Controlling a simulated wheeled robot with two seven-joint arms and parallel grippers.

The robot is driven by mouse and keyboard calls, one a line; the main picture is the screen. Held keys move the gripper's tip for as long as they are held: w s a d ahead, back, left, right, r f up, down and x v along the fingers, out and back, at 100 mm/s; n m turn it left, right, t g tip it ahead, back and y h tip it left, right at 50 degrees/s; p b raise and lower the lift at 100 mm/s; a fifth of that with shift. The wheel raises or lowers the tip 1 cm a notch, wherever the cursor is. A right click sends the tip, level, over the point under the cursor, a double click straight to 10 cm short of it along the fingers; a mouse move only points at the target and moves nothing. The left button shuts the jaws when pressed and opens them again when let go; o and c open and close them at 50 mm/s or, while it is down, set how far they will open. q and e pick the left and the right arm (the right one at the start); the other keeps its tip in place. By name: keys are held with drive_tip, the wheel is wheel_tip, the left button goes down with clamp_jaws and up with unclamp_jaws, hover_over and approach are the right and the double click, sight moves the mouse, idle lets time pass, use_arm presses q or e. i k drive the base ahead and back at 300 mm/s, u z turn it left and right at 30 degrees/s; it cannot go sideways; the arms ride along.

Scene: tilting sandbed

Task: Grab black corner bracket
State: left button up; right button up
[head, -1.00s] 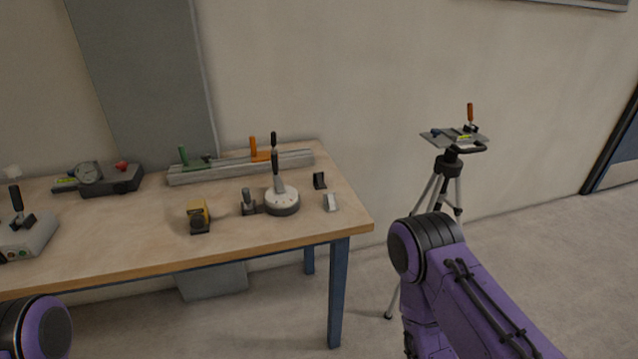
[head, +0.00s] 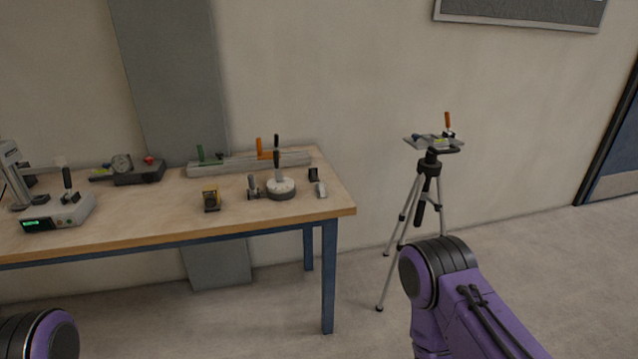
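A small black bracket (head: 313,175) stands near the right end of the wooden workbench (head: 150,222), behind a small light-grey bracket (head: 320,190). It looks like the black corner bracket, though it is small in the view. Nothing touches it. Parts of both my purple arms show along the bottom of the head view, at the lower left and lower right, well in front of the bench. Neither of my grippers is in the picture.
A round grey base with a black lever (head: 281,188) stands just left of the brackets. Behind lies a grey rail (head: 235,166) with green and orange handles. A yellow-black device (head: 211,199) sits further left. A tripod (head: 428,185) stands on the floor right of the bench.

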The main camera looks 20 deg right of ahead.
sight(312, 173)
drive_tip(key=z, duration=0.45)
drive_tip(key=i, duration=0.9)
drive_tip(key=z, duration=0.55)
